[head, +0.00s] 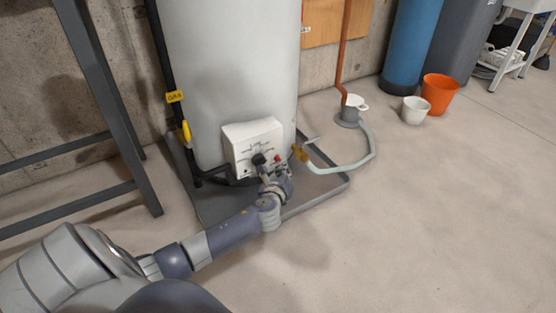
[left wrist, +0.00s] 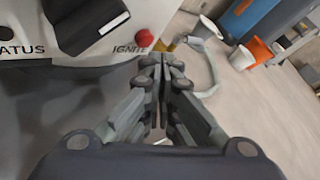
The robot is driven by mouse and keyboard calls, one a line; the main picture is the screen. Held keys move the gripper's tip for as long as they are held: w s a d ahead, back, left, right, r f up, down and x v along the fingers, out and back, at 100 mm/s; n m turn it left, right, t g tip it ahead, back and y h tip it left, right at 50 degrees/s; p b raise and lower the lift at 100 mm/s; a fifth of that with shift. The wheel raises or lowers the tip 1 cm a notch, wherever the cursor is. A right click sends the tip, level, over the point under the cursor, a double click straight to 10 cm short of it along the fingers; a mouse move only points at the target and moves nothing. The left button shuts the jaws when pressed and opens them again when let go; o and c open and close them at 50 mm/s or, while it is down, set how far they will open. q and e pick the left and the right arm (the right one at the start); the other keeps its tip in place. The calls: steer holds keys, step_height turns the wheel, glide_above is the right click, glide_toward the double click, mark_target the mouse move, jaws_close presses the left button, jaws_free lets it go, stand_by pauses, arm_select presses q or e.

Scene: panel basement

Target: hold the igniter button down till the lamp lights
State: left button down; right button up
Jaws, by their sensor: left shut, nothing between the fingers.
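The white control box (head: 245,135) is on the front of the tall water heater (head: 230,70). The red igniter button (head: 277,158) is at its lower right; in the left wrist view the button (left wrist: 144,38) is beside the word IGNITE. A black knob (head: 258,158) is left of it, and it also shows in the left wrist view (left wrist: 80,25). My left gripper (left wrist: 163,60) is shut and empty, its tips just below and right of the button in that view; I see no contact. The STATUS label is cut off at the left edge, and I cannot make out a lit lamp.
The heater stands in a grey drip pan (head: 310,195). A brass valve (head: 299,153) with a pale hose (head: 345,166) is right of the box. A yellow gas valve handle (head: 186,131) is on the left pipe. A grey metal frame (head: 120,125) stands left.

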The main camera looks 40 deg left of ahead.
arm_select(q)
steer(key=shift+a, duration=0.15)
steer(key=shift+w+a, duration=0.2)
steer(key=shift+a, duration=0.05)
